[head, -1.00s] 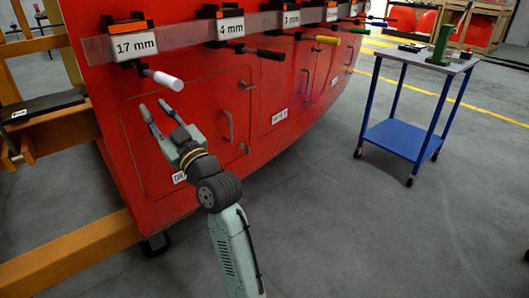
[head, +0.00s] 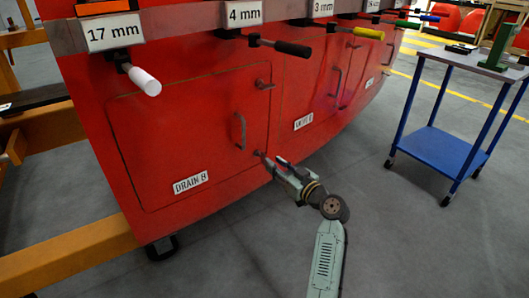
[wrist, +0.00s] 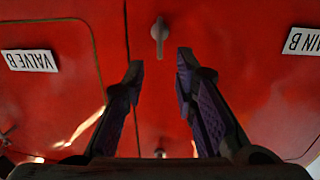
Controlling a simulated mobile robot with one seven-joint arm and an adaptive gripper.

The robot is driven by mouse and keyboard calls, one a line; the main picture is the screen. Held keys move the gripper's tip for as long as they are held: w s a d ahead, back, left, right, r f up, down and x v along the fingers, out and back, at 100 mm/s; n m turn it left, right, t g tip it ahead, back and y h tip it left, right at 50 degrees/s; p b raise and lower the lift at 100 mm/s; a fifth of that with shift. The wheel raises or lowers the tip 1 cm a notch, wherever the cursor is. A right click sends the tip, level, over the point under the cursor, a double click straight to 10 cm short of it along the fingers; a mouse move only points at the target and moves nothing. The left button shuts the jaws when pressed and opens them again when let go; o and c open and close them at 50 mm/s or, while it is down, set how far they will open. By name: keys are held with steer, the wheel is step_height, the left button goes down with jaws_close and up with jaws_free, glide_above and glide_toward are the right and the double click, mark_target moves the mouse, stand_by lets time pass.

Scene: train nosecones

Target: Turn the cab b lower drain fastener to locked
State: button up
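The red door labelled DRAIN B (head: 190,184) is closed on the nosecone side. Its lower fastener (head: 257,153) is at the door's lower right, partly hidden by my gripper (head: 272,161) in the head view. In the wrist view the fastener (wrist: 159,33) is a small grey knob with a short lever lying along the picture's vertical, right of a dark seam. My gripper (wrist: 159,62) is open and empty, its two fingers apart below the fastener in that view. The fastener lines up with the gap, and I see no clear contact.
The drain door's handle (head: 240,131) and upper fastener (head: 264,85) are above. A rail with labelled tools, including a white-handled one (head: 145,80), runs higher up. A blue cart (head: 430,150) stands right. An orange frame (head: 75,255) is at lower left. The floor between is clear.

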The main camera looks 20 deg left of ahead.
mark_target(265, 156)
steer(key=p+x, duration=0.1)
steer(key=x, duration=0.6)
steer(key=shift+a, duration=0.1)
steer(key=shift+c, duration=0.5)
jaws_close()
